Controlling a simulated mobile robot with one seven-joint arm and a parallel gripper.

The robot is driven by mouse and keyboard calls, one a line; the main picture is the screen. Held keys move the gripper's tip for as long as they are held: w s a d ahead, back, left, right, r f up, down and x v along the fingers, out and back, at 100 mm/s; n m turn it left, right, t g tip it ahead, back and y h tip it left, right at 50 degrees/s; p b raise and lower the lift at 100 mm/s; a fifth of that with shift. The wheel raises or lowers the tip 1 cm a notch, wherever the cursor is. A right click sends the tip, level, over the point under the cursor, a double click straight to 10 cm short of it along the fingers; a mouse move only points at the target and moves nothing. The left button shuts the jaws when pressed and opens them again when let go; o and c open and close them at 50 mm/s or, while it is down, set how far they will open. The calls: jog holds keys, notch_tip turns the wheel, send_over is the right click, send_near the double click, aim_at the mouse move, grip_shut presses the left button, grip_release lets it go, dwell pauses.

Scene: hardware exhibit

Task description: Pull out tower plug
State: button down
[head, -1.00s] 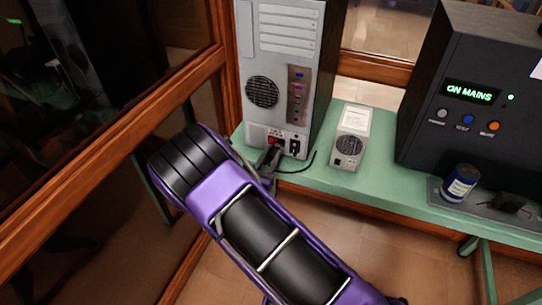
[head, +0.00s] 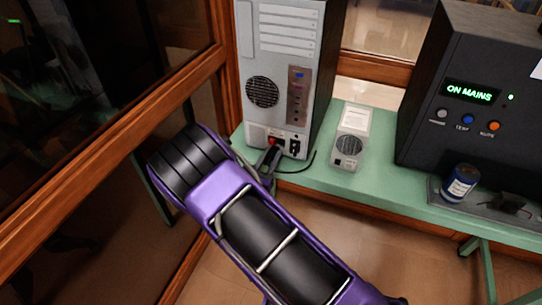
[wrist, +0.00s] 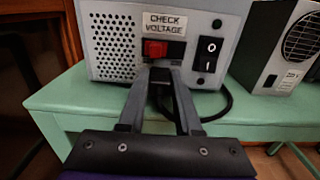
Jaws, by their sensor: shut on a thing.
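The grey computer tower (head: 275,60) stands upright on the green bench, with its back panel facing me. Its lower panel also shows in the wrist view (wrist: 118,20), with a "CHECK VOLTAGE" label, a red switch and a black rocker switch. My gripper (wrist: 161,78) is at the socket area just below the red switch, its fingers shut on the dark tower plug (wrist: 161,90). The plug is mostly hidden between the fingers, so I cannot tell how deep it sits. Its black cable (wrist: 229,98) loops out to the right. In the head view my gripper (head: 270,158) reaches the tower's base.
Farther right are a black cabinet (head: 430,130) reading "ON MAINS" and a blue can (head: 459,183) on a grey tray. A wood-framed glass pane (head: 100,140) is close on the left.

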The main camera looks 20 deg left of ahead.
jog(key=s, duration=0.3)
jog(key=shift+a, duration=0.1)
jog(key=c, duration=0.6)
grip_release()
jog(key=shift+w, duration=0.15)
jog(key=s+a, duration=0.1)
jog(key=s, duration=1.6)
jog(key=shift+s+a, duration=0.15)
jog(key=shift+s, duration=0.1)
